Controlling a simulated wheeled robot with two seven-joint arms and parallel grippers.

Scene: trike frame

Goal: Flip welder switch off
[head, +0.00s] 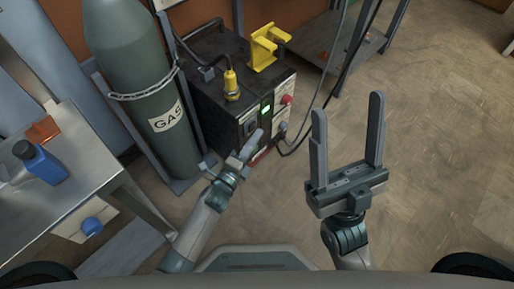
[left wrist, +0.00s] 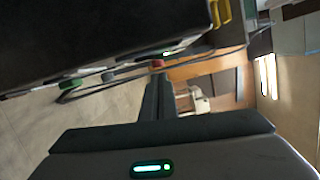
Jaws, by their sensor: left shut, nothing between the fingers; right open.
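The welder (head: 205,75) is a dark box with a pale front panel. A green light (head: 266,108) glows on the panel, with a red knob (head: 287,99) to its right. A small dark switch-like part (head: 250,126) is left of the light; its position is too small to tell. My left gripper (head: 257,137) is shut and empty, its fingertips close to the lower panel; I cannot tell if they touch. In the left wrist view the shut fingers (left wrist: 157,95) point towards the welder's edge (left wrist: 100,40). My right gripper (head: 348,125) is open and empty, right of the welder.
A grey gas cylinder (head: 135,60) stands chained left of the welder. A metal bench (head: 75,165) with a blue bottle (head: 42,163) is at left. A yellow holder (head: 264,50) sits on the welder. The floor at right is clear.

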